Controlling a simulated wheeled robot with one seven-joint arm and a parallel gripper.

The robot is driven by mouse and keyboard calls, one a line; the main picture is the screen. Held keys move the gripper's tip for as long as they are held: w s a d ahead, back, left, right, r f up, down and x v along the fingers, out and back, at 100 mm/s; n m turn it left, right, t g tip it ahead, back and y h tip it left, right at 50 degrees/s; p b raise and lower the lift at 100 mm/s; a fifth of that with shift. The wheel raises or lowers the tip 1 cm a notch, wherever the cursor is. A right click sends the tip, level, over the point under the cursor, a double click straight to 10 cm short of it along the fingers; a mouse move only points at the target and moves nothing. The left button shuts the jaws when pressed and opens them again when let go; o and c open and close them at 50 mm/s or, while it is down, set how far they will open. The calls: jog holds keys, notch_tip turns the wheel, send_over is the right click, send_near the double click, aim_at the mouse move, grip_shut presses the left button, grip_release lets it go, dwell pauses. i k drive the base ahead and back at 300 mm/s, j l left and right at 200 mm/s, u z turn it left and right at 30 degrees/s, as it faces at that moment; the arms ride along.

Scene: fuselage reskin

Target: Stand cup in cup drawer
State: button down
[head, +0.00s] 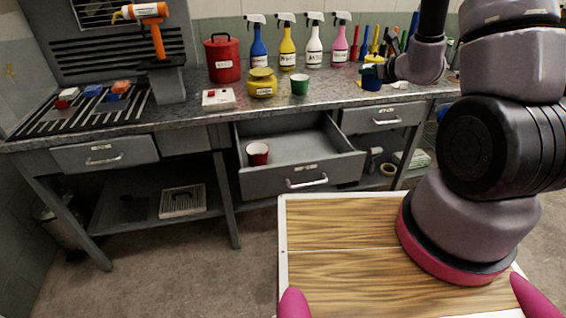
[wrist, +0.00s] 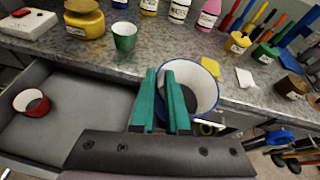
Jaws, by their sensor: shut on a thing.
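My gripper (wrist: 172,72), with teal fingers, is shut on the wall of a blue cup (wrist: 208,95) with a white inside. In the head view, my gripper (head: 370,72) holds the blue cup (head: 371,84) above the counter's front part, right of the open drawer. The open drawer (head: 352,166) holds a red cup (head: 257,153), white inside, at its left; the red cup also shows in the wrist view (wrist: 31,103). A green cup (head: 299,84) stands on the counter behind the drawer, and in the wrist view (wrist: 124,38).
A yellow pot (head: 263,84), a white box with a red button (head: 218,99) and a red canister (head: 223,60) stand on the counter. Several spray bottles (head: 287,45) line the back. The drawer's middle and right are free. Hand tools crowd the counter's right.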

aim_at(316, 153)
jog(key=j+z, duration=0.2)
jog(key=j, duration=0.25)
jog(key=j+z, duration=0.25)
jog(key=j, duration=0.2)
jog(key=j+z, duration=0.2)
jog(key=j, duration=0.25)
jog(key=k+j+z, duration=0.1)
jog(key=j+z, duration=0.15)
jog(key=j, duration=0.15)
jog(key=k+j+z, duration=0.2)
jog(key=j, duration=0.25)
jog(key=j+z, duration=0.25)
jog(key=j, duration=0.15)
jog(key=j+z, duration=0.15)
jog(key=j, duration=0.35)
jog(key=k+j+z, duration=0.2)
jog(key=j, duration=0.3)
jog(key=j+z, duration=0.15)
jog(key=j, duration=0.4)
